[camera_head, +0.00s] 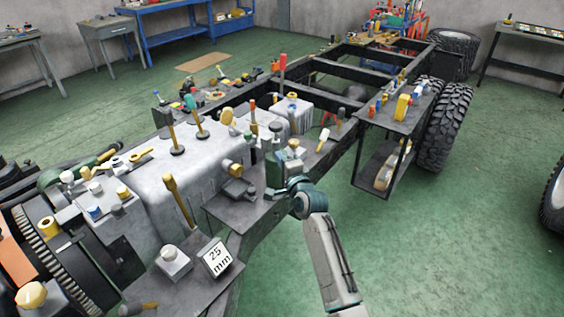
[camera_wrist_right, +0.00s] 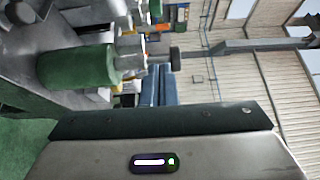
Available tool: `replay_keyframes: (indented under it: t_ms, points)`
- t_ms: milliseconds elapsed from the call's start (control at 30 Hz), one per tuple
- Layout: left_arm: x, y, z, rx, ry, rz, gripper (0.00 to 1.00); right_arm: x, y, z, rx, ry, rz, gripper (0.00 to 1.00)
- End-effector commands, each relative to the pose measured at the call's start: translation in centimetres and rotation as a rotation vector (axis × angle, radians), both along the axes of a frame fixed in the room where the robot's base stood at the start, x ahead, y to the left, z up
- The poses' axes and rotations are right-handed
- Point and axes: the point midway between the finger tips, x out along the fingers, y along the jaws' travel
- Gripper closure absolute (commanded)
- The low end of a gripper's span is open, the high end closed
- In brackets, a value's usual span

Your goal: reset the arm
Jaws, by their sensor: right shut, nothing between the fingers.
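My right arm (camera_head: 325,250) comes in from the lower right of the head view. Its right gripper (camera_head: 283,160) is at the front edge of the chassis, beside the grey engine block (camera_head: 165,180) and over a small dark shelf. The gripper is shut and empty, and its fingertips are hard to make out among the parts behind. In the right wrist view the gripper's dark edge and grey housing (camera_wrist_right: 160,150) fill the bottom. A green cylinder (camera_wrist_right: 75,80) with a metal shaft lies close above it in the picture. My left gripper is not in view.
The chassis frame (camera_head: 345,72) runs to the back right, with tools crowded on its shelves. A side rack (camera_head: 395,125) and a large tyre (camera_head: 447,125) stand to the right. The green floor (camera_head: 460,240) at lower right is clear.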

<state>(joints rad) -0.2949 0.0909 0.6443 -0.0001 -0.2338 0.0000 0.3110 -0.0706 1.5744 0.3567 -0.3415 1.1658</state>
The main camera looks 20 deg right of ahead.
Motion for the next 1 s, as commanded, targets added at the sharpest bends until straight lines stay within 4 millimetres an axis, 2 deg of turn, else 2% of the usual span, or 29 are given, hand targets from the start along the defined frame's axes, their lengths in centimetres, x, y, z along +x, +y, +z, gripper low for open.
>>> replay_keyframes:
  t_ms: [267,533,633,667,767,867,900,967,1000]
  points:
    - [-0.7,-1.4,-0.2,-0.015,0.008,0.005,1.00,-0.6,-0.1,0.0,0.000,0.001,0.000,1.00]
    - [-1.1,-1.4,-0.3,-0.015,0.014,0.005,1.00,-0.6,-0.1,0.0,-0.001,0.001,0.000,1.00]
    - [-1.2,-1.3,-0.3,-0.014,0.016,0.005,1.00,-0.7,-0.1,-1.1,-0.017,0.016,-0.001,1.00]
    - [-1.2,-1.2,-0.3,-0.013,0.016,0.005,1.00,-0.8,-0.2,-1.9,-0.030,0.027,-0.002,1.00]
    - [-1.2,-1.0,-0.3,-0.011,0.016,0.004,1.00,-1.5,-0.5,-6.5,-0.105,0.092,-0.003,1.00]
    - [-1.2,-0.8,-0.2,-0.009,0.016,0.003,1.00,-3.2,-1.1,-13.2,-0.226,0.188,0.004,1.00]
    - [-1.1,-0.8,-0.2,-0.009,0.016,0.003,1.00,-4.2,-1.4,-16.2,-0.280,0.232,0.011,1.00]
    - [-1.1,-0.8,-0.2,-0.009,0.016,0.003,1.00,-5.8,-1.9,-20.6,-0.362,0.295,0.026,1.00]
    - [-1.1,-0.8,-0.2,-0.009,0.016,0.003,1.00,-7.1,-2.2,-23.3,-0.415,0.336,0.039,1.00]
